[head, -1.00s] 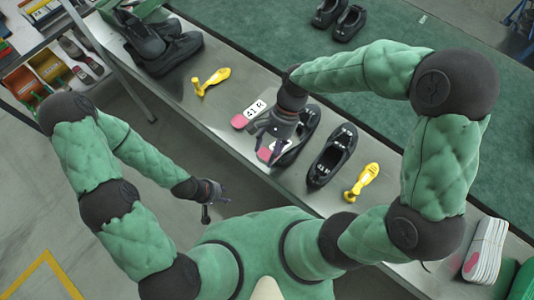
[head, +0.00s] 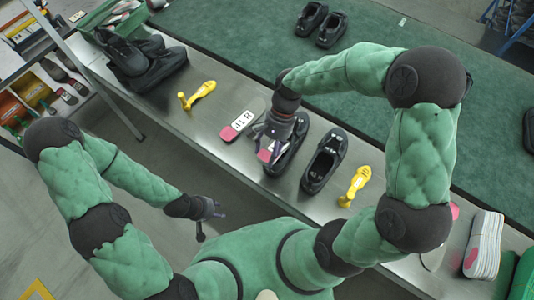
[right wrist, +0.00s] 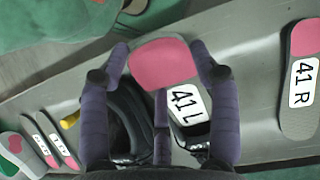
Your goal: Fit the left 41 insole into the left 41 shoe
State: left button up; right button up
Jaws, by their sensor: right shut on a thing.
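My right gripper (head: 268,143) is shut on the left 41 insole (head: 265,156). In the right wrist view the insole (right wrist: 160,65) shows its pink heel and a white "41 L" label between the fingers (right wrist: 160,95). The gripper and insole are above and partly over a black shoe (head: 292,158) on the bench. The insole and fingers hide part of that shoe (right wrist: 126,128). A second black shoe (head: 322,162) stands to its right. Shoe labels are too small to read. My left gripper (head: 212,208) is empty with its fingers apart, off the bench's near side.
The "41 R" insole (head: 238,125) lies on the bench (head: 215,95) left of the shoes. Yellow shoe-shaped tools (head: 200,93) (head: 355,185) lie on either side. A stack of white insoles (head: 484,245) is at the right. More black shoes (head: 145,65) stand at the far left.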

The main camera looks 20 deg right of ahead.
jog(key=shift+w+d+f+b, duration=0.2)
jog(key=shift+w+d+f, duration=0.25)
jog(key=shift+w+d, duration=0.45)
jog(key=shift+w+d+f+b, duration=0.15)
jog(key=shift+w+d+f, duration=0.3)
jog(key=shift+w+d, duration=0.35)
jog(key=shift+d+f+h, duration=0.15)
jog(key=shift+h, duration=0.15)
jog(key=shift+f+t+h+b, duration=0.3)
jog(key=shift+f+t+b, duration=0.2)
jog(key=shift+f, duration=0.2)
jog(key=shift+s, duration=0.1)
jog(key=o, duration=1.1)
jog(key=shift+r, duration=0.1)
